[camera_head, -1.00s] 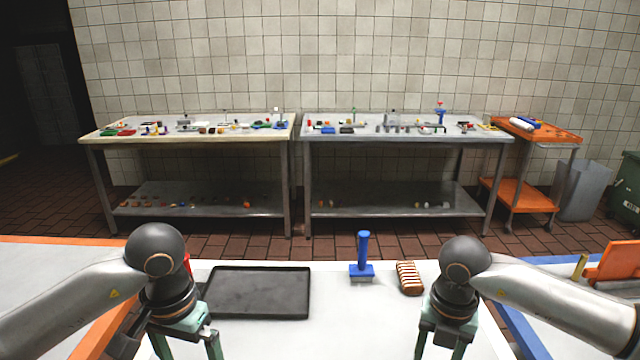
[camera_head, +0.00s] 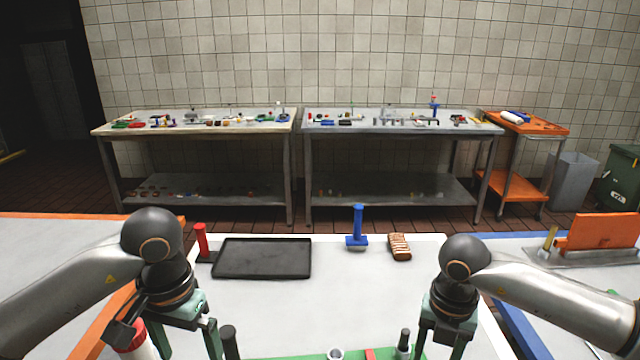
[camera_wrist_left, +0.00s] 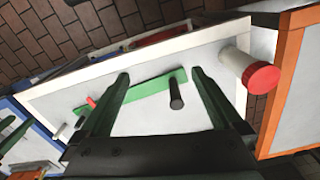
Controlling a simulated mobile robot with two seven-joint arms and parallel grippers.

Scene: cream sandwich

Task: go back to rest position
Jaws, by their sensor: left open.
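My left gripper (camera_head: 180,345) hangs over the near left part of the white table (camera_head: 380,300). In the left wrist view its two fingers (camera_wrist_left: 160,74) are spread with nothing between them. A green strip (camera_wrist_left: 145,92) and an upright black handle (camera_wrist_left: 175,95) lie beyond the fingertips there, apart from them. My right gripper (camera_head: 440,345) hangs at the near right with its fingers apart. Its fingertips are at the frame's bottom edge. No object shows held in either gripper.
A black tray (camera_head: 262,258), red-handled tool (camera_head: 201,240), blue-handled tool (camera_head: 357,230) and brown sliced loaf (camera_head: 399,246) stand on the far side. A red-capped white container (camera_wrist_left: 262,76) is near my left gripper. Orange-edged and blue-edged tables flank the white one.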

